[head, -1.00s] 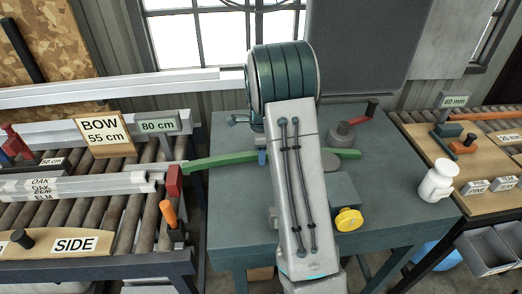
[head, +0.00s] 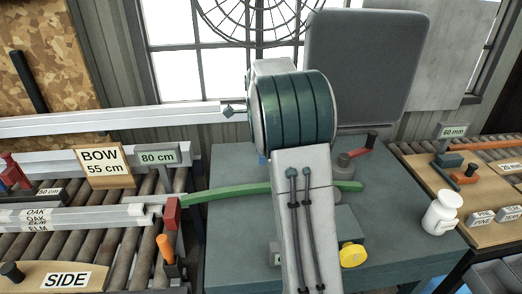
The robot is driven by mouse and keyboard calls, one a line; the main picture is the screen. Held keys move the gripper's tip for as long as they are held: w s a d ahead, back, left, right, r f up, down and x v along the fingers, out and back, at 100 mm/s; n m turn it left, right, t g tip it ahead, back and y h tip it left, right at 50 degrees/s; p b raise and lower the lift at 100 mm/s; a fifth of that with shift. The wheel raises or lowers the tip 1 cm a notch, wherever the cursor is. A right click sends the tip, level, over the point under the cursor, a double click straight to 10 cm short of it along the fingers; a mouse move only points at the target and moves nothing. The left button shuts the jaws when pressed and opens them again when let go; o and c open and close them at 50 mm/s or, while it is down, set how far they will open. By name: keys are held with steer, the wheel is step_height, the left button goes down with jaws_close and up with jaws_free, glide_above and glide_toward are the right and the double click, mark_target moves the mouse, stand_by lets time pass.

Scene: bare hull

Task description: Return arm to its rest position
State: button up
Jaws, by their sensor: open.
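My arm (head: 300,215) rises through the middle of the head view, with its thick dark green banded joint (head: 296,108) at the top. My gripper is not clearly seen; the arm's far end is hidden behind this joint. A green curved strip (head: 228,193) lies across the grey-green bench (head: 232,240), passing behind my arm. Its right end (head: 346,186) shows on the other side.
A roller table (head: 118,235) on the left holds labelled bars (head: 70,218) and a red block (head: 171,212). A yellow knob (head: 353,255) and a white bottle (head: 441,213) are at the bench's right. A dark panel (head: 365,60) and a round wire guard (head: 262,12) are behind.

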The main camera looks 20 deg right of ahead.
stand_by(0.3)
steer(key=s+a+n+t, duration=0.1)
steer(key=s+a+n, duration=0.3)
steer(key=s+n, duration=0.3)
steer(key=s+a+n+t, duration=0.1)
steer(key=s+a+n, duration=0.3)
steer(key=s+n, duration=0.3)
steer(key=s+a+n+t, duration=0.1)
steer(key=s+a+n, duration=0.3)
steer(key=s, duration=1)
steer(key=n, duration=0.3)
steer(key=shift+s+r, duration=0.15)
steer(key=shift+r, duration=0.15)
